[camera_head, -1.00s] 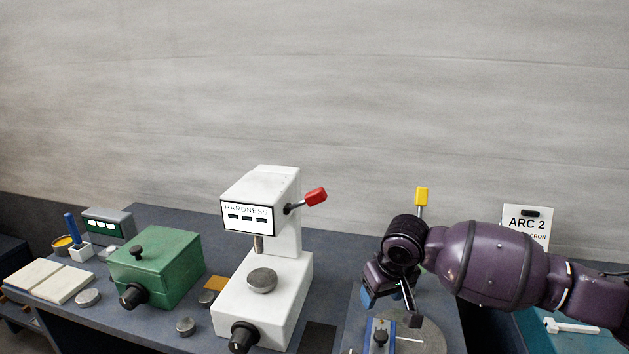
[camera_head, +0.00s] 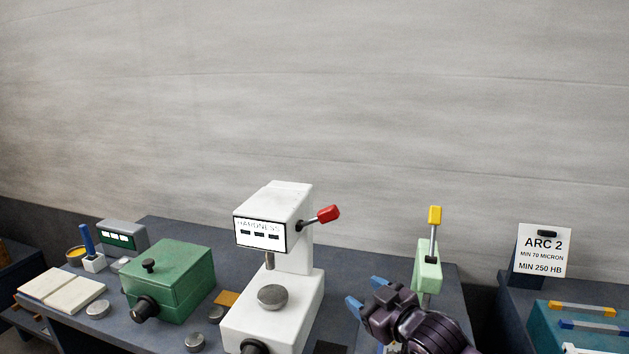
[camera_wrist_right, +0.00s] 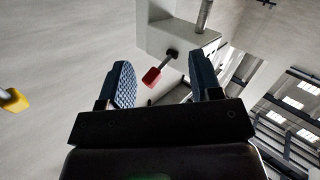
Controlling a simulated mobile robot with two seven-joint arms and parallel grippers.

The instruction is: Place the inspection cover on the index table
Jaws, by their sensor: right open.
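My right gripper (camera_head: 367,295) is open, its two blue fingertips apart with nothing between them in the head view. It is in front of the bench's right part, left of a pale green stand. In the right wrist view the open fingers (camera_wrist_right: 163,80) frame a red lever handle in the background, with no sign of contact. I cannot make out the inspection cover or the index table now. The bench area under my right gripper is hidden by it and cut off by the lower edge. My left gripper is not in view.
A white hardness tester (camera_head: 293,254) with a red lever (camera_head: 328,214) stands left of my right gripper. The pale green stand (camera_head: 428,268) carries a yellow-tipped lever (camera_head: 434,216). A green box (camera_head: 168,280) is further left. An ARC 2 sign (camera_head: 543,250) stands right.

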